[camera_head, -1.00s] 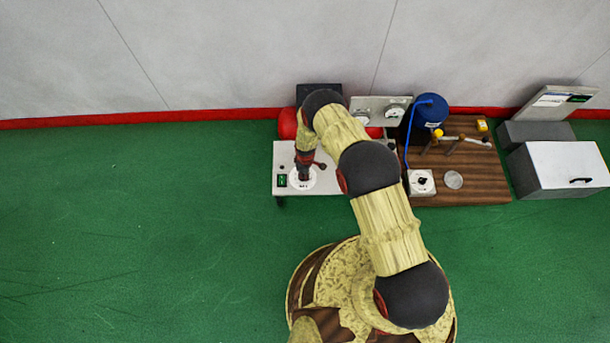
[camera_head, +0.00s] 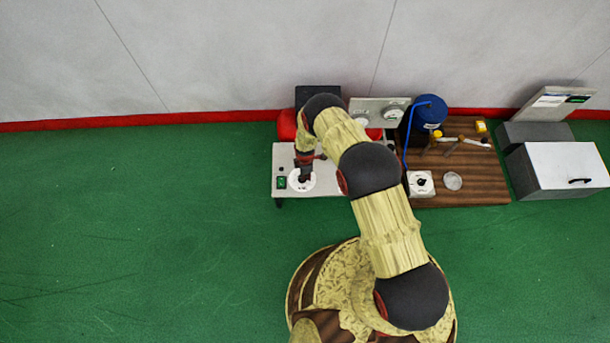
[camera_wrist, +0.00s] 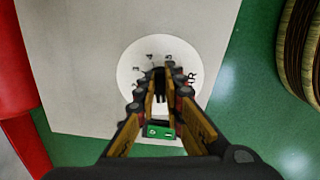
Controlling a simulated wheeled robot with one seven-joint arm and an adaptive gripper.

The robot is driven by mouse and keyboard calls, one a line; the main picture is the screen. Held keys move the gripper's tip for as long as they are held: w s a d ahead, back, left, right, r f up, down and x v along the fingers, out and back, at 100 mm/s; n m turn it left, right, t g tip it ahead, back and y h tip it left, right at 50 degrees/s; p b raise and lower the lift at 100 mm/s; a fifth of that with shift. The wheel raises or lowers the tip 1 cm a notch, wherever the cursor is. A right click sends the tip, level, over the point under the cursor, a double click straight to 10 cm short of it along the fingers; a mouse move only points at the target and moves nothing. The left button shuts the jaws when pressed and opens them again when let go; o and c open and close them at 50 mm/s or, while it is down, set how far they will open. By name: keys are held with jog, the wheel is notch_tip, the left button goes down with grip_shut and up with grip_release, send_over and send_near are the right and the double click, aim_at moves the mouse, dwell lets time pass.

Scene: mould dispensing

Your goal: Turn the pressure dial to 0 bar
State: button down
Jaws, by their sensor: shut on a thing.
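The pressure dial is a round white plate (camera_head: 301,180) with dark marks, on the white panel at the left of the bench. In the wrist view the dial plate (camera_wrist: 133,62) shows from above, with a dark knob (camera_wrist: 159,78) at its middle. My gripper (camera_wrist: 160,92) is over the dial with its fingers shut on the knob. The pointer's reading cannot be made out. In the head view my gripper (camera_head: 304,172) stands on the dial, pointing down.
A green switch (camera_head: 282,182) sits left of the dial. A red tank (camera_head: 287,124) is behind the panel. To the right are gauges (camera_head: 393,113), a blue container (camera_head: 430,110), a second knob box (camera_head: 421,183) and a wooden board (camera_head: 480,185).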

jog(key=shift+w, duration=0.1)
dwell(0.3)
jog(key=c, duration=2)
grip_release()
jog(key=shift+o, duration=0.5)
jog(key=shift+r, duration=0.1)
notch_tip(320, 180, up, 12)
